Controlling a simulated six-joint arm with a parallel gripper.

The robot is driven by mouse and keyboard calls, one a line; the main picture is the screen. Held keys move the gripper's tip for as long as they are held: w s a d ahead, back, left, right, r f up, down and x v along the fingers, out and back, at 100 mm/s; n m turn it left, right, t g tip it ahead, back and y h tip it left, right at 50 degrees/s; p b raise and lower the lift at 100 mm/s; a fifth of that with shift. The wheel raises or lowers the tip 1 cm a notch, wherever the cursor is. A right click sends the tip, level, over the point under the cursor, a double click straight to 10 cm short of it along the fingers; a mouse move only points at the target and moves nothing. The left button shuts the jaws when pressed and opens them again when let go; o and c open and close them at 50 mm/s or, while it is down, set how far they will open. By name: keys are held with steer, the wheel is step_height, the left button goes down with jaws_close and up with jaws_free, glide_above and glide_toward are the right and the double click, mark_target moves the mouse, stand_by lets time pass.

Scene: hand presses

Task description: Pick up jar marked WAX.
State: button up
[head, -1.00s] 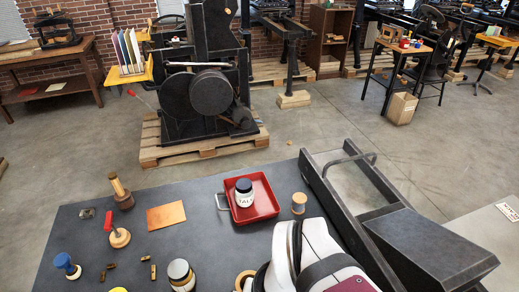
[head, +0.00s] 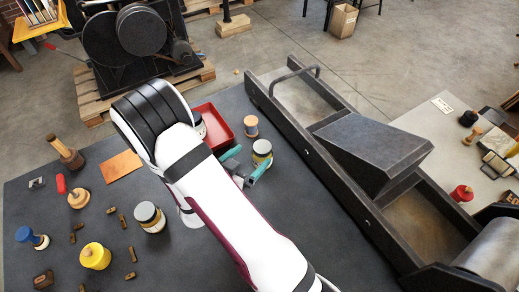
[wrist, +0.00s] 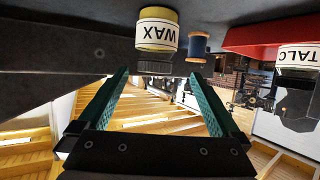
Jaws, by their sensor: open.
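The jar marked WAX (wrist: 157,34) shows upside down at the top of the wrist view, with a yellowish end and a white label. In the head view the same jar (head: 262,151) stands on the dark table beside my gripper. My gripper (head: 247,161) has its two teal fingers spread, with nothing held. In the wrist view the open fingers (wrist: 158,76) point toward the jar, which lies just beyond the tips, apart from them. A blue-wound spool (wrist: 198,46) is right next to the jar.
The red tray (head: 219,122) holds a jar marked TALC (wrist: 300,58), mostly hidden by my arm in the head view. Another jar (head: 150,217) stands left of my arm. A long black press bed (head: 330,170) borders the right side. Stamps and small blocks lie at the left.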

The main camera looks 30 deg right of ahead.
mark_target(256, 152)
steer(key=x, duration=0.3)
steer(key=shift+w+d+f, duration=0.1)
steer(key=shift+d+f, duration=0.05)
steer(key=shift+d, duration=0.2)
steer(key=x, duration=0.5)
steer(key=shift+s+d, duration=0.2)
steer(key=shift+d, duration=0.1)
jaws_close()
